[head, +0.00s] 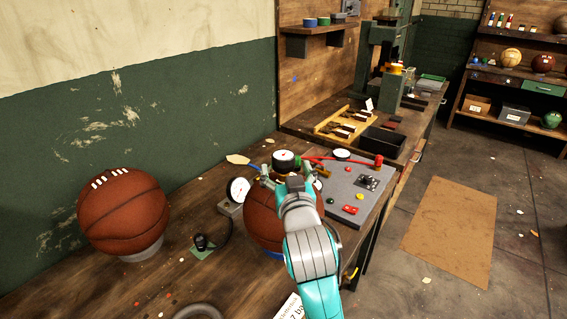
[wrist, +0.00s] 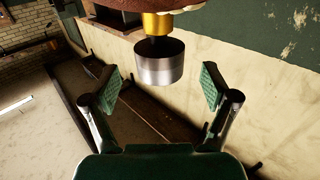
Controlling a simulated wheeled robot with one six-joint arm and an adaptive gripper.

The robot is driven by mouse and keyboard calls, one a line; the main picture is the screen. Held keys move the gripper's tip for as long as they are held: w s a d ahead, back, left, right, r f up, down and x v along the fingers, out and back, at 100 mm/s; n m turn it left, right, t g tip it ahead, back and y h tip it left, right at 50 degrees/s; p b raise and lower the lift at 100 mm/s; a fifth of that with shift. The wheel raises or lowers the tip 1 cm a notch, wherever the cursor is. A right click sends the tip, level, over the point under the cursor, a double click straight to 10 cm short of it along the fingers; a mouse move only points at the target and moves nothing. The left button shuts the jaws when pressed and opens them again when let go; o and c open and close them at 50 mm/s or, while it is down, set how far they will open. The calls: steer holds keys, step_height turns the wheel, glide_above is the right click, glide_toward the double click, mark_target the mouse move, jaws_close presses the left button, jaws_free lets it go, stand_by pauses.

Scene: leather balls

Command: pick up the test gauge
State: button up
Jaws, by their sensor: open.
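A round gauge (head: 284,158) with a dark rim and pale upturned face shows just beyond my gripper (head: 290,178), above a brown leather ball (head: 262,222). In the wrist view, what seems to be the same gauge is a silver cylinder (wrist: 160,64) on a black and brass stem, with brown leather at the top edge. My gripper (wrist: 161,86) is open, with one green pad on each side of the cylinder and a gap on both sides. Nothing is held. My wrist hides part of the ball in the head view.
Another dial (head: 238,189) stands left of the ball. A grey panel (head: 342,180) with buttons and a red lever lies to the right. A larger ball (head: 123,211) sits on a ring at left. A wooden tray (head: 342,126) and black bin (head: 382,141) are farther back.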

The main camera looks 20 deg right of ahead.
mark_target(285, 168)
steer(key=w, duration=0.4)
steer(key=shift+w+d+f, duration=0.1)
steer(key=shift+d+f, duration=0.05)
steer(key=shift+d, duration=0.2)
steer(key=c, duration=1.3)
step_height(285, 168, up, 10)
steer(key=shift+f, duration=0.15)
